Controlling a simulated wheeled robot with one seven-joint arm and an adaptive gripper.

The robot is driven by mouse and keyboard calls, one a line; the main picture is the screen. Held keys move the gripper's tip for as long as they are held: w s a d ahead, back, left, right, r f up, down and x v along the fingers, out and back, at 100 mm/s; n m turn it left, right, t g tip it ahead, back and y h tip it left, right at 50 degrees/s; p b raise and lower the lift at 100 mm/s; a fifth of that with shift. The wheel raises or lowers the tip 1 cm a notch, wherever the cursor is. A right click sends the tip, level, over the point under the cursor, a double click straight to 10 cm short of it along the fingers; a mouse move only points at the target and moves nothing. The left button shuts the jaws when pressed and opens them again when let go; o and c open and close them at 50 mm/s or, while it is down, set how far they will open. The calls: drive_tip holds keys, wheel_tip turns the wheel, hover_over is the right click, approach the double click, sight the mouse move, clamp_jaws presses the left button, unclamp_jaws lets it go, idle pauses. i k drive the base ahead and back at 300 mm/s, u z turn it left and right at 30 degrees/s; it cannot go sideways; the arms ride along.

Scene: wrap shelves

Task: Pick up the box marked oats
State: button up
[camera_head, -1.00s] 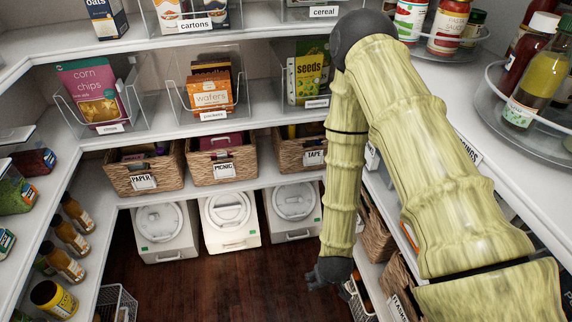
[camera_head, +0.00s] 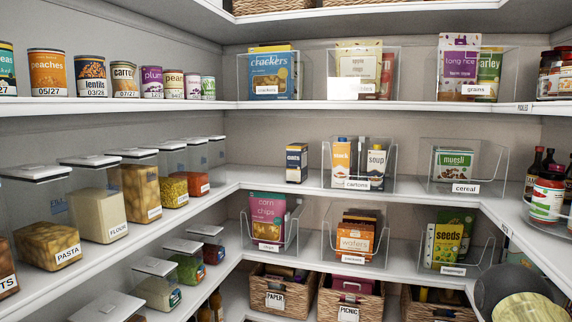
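The oats box (camera_head: 296,163) is a small dark navy and white carton with an orange band low down. It stands upright on the middle shelf of the back wall, near the left corner. It stands free, left of the clear cartons bin and apart from it. Its front label faces me and nothing covers it. My gripper is out of view.
The clear cartons bin (camera_head: 349,165) stands to the right of the box. The cereal bin (camera_head: 464,167) is farther right. Clear pasta and flour containers (camera_head: 97,204) line the left shelf. Bare shelf lies around the box. Another shelf (camera_head: 340,104) runs above it.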

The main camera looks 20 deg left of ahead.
sight(297, 153)
drive_tip(key=u, duration=0.45)
drive_tip(key=i, duration=0.85)
drive_tip(key=u, duration=0.25)
